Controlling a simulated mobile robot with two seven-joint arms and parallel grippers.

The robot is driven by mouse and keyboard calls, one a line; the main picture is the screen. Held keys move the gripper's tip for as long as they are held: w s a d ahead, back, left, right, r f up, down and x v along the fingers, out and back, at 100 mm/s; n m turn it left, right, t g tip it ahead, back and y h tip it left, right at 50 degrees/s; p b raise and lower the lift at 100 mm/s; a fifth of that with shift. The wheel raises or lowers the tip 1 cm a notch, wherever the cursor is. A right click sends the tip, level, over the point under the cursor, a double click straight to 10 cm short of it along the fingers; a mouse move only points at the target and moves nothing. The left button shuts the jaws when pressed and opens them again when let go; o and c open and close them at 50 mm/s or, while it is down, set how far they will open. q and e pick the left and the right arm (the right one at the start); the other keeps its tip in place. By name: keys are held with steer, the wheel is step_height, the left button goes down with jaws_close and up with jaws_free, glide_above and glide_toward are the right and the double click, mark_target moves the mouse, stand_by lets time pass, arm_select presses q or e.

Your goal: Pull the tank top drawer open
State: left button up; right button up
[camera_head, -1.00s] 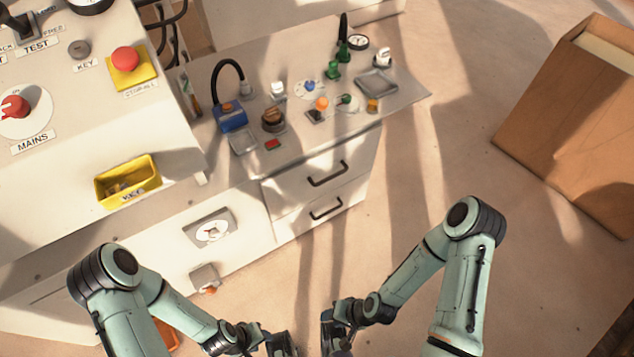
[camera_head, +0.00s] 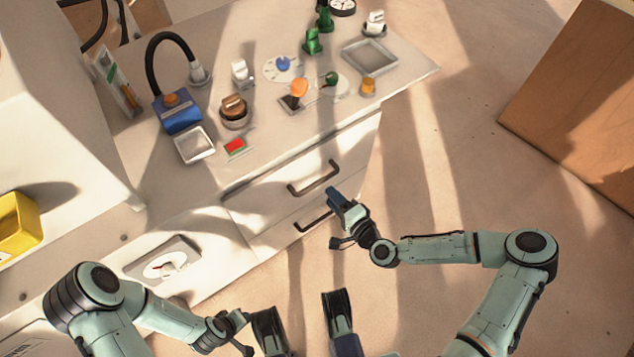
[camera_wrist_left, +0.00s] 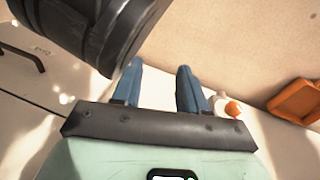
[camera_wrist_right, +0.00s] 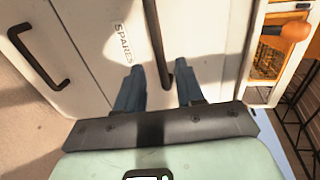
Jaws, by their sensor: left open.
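The top drawer (camera_head: 285,190) is in the white cabinet below the worktop and looks closed. Its dark bar handle (camera_head: 315,180) shows in the head view. My right gripper (camera_head: 340,215) is close in front of the drawers at the handle's right end. In the right wrist view its blue fingers (camera_wrist_right: 158,72) are apart, and a dark handle (camera_wrist_right: 155,40) runs up from between them; contact cannot be told. A label reading SPARES (camera_wrist_right: 126,42) is beside that handle. In the left wrist view my left gripper (camera_wrist_left: 157,80) is open and empty, away from the drawers.
A lower drawer handle (camera_head: 313,221) lies just below. The worktop carries a blue box (camera_head: 180,115), a grey tray (camera_head: 370,56) and several knobs. A brown carton (camera_head: 580,100) stands at right. Floor (camera_head: 440,185) in front is clear. An orange tray (camera_wrist_left: 298,100) shows near my left gripper.

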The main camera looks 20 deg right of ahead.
mark_target(318, 181)
arm_select(q)
steer(key=shift+g, duration=0.9)
steer(key=shift+s+a+f+b, duration=0.15)
steer(key=shift+s+f+b, duration=0.35)
steer(key=shift+s+f, duration=0.55)
steer(key=shift+s+a+f+b, duration=0.15)
steer(key=shift+s+f+b, duration=0.5)
steer(key=shift+s, duration=0.55)
arm_select(e)
steer(key=shift+x, duration=4.05)
arm_select(q)
steer(key=shift+f, duration=0.1)
arm_select(e)
jaws_close()
